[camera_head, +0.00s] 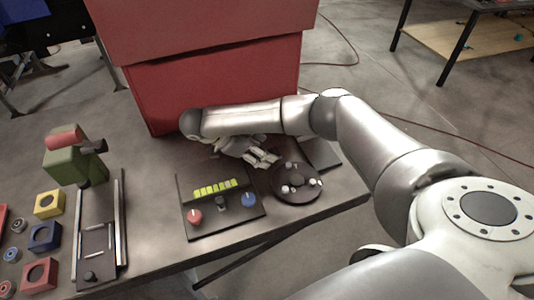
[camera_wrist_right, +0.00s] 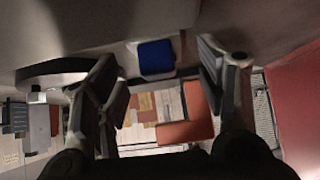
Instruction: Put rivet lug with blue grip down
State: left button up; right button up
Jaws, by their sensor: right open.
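My right gripper (camera_head: 262,158) is above the table, near the far edge of a dark round plate with small pale pegs (camera_head: 296,184). In the right wrist view the two fingers (camera_wrist_right: 160,95) stand wide apart with nothing clamped between them. A blue block-like thing (camera_wrist_right: 155,57) shows beyond the finger gap; I cannot tell whether it is the blue grip of the rivet lug. I cannot make out the lug in the head view, where the gripper and forearm hide part of the table. My left gripper is not in view.
A dark panel with a lit yellow-green bar, a red knob and a blue knob (camera_head: 222,206) lies left of the round plate. A large red box (camera_head: 215,85) stands behind. A green device (camera_head: 75,160), a railed track (camera_head: 99,240) and coloured holed blocks are at left.

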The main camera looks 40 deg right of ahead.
jog(key=shift+f, duration=0.1)
jog(key=c, duration=1.3)
